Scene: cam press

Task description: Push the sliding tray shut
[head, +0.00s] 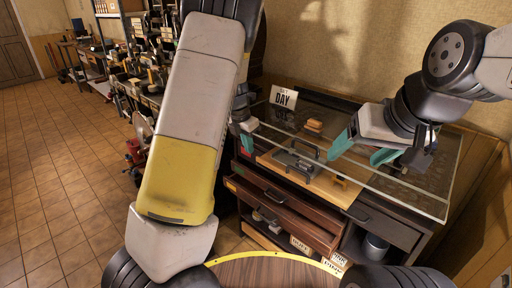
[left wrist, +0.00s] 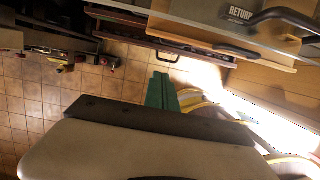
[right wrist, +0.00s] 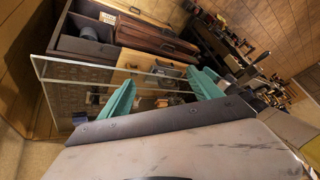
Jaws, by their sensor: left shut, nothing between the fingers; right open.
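The sliding tray (head: 325,185) looks like the light wood board with a black handle (head: 300,157), below the glass pane at the cabinet's front. In the left wrist view the handle (left wrist: 285,20) is at upper right, beside a RETURN label. I cannot tell how far the tray stands out. My left gripper (head: 248,126) is left of the tray, mostly hidden behind my arm; its green fingers (left wrist: 160,90) are together and empty. My right gripper (head: 362,150) is open over the glass, right of the handle; its fingers are spread in the right wrist view (right wrist: 162,92).
The glass pane (head: 425,200) spans the cabinet top. Below the tray, a reddish-brown drawer (head: 285,212) stands pulled out. A DAY card (head: 284,97) stands at the back. A round wooden surface (head: 270,275) is in front. Cluttered shelves (head: 150,80) stand left; the tiled floor is open.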

